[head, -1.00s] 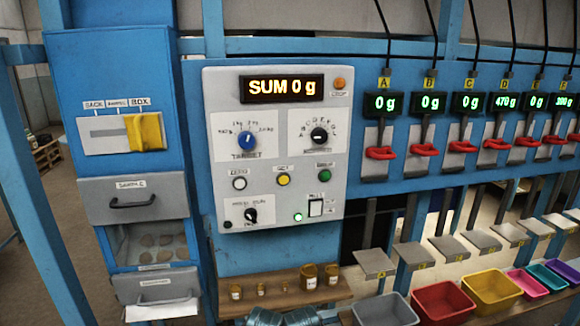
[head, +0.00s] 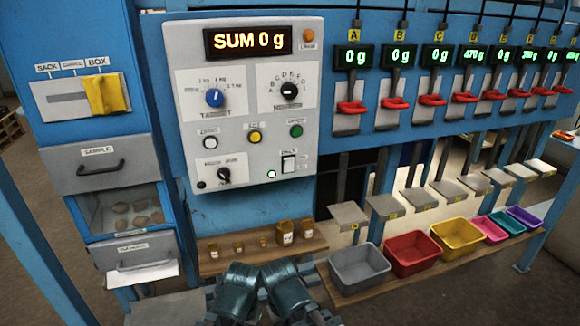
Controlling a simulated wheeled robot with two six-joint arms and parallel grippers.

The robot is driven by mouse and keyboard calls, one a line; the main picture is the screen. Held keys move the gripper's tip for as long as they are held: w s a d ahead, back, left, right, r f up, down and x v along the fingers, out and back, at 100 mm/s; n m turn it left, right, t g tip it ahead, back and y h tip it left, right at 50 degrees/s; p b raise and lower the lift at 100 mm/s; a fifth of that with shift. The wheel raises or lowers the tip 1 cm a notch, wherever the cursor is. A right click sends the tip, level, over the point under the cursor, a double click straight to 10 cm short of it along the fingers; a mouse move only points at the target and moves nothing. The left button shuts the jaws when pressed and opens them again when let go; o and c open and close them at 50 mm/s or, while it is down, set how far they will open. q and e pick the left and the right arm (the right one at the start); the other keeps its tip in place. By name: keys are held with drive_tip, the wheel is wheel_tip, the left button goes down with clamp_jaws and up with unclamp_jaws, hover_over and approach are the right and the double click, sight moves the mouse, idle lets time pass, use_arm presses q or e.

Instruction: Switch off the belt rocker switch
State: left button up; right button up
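The belt rocker switch (head: 288,163) is a small white rocker in a dark frame, low on the right of the grey control panel (head: 325,110). The label above it is too small to read surely, and I cannot tell which side is pressed. Teal links of my two arms show at the bottom middle, well below the panel. Neither gripper can be made out, and nothing of mine touches the switch.
The panel also has a SUM 0 g display (head: 248,40), knobs and coloured buttons. A wooden shelf (head: 212,267) with small jars is below it. Red-handled levers (head: 352,107) line the right. Several coloured bins, including a grey bin (head: 358,270), stand at lower right. Drawers are at left.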

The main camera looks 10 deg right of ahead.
clamp_jaws()
idle(1.4)
